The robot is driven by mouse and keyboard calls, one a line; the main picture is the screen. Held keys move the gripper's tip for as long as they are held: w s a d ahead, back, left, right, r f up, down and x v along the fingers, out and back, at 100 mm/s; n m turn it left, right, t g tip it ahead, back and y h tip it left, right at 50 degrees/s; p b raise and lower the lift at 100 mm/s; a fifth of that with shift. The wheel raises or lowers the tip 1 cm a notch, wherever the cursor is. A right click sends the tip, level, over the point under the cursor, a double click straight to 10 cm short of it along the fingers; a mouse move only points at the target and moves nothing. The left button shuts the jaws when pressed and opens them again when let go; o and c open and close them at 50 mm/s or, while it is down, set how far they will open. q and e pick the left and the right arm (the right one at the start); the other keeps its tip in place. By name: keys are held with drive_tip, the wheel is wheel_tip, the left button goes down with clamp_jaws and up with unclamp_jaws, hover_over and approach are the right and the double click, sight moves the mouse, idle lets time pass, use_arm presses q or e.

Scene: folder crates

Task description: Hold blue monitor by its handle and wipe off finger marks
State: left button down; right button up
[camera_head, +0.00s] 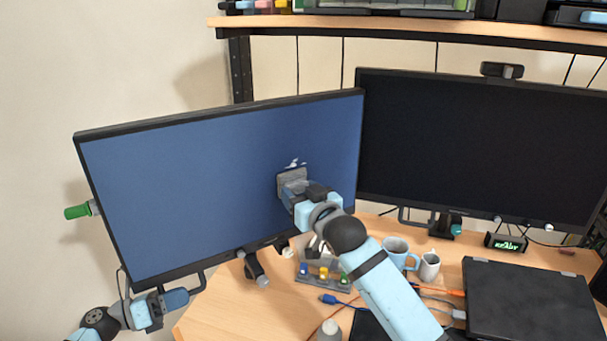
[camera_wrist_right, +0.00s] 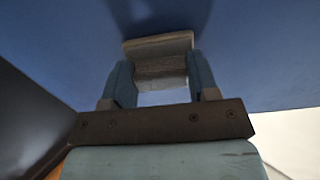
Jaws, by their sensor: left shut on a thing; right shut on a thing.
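The blue monitor (camera_head: 190,190) stands at the left with a lit blue screen, its handle (camera_head: 203,283) under the lower left edge. My left gripper (camera_head: 178,298) is shut on this handle. My right gripper (camera_head: 294,192) is shut on a grey wiping pad (camera_head: 290,178), held at the right part of the screen. The pad also shows in the right wrist view (camera_wrist_right: 158,45), between the two fingers, at or very near the blue surface; contact is hard to tell. Whitish finger marks (camera_head: 293,163) show just above the pad. My right gripper hides the screen behind it.
A second, dark monitor (camera_head: 480,150) stands close on the right. A blue mug (camera_head: 396,252), a white cup (camera_head: 429,266), cables and a black laptop (camera_head: 530,300) crowd the desk. A small rack (camera_head: 323,275) stands below the screen. A shelf (camera_head: 400,30) runs above.

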drive_tip(key=shift+s+a, duration=0.35)
drive_tip(key=shift+a, duration=0.25)
drive_tip(key=shift+v, duration=0.75)
drive_tip(key=shift+w+d, duration=0.1)
drive_tip(key=shift+d, duration=0.05)
drive_tip(key=w+d, duration=0.1)
drive_tip(key=d, duration=0.1)
drive_tip(key=w+d, duration=0.2)
drive_tip(key=d, duration=0.1)
drive_tip(key=w+d, duration=0.1)
drive_tip(key=d, duration=0.2)
drive_tip(key=shift+w, duration=0.3)
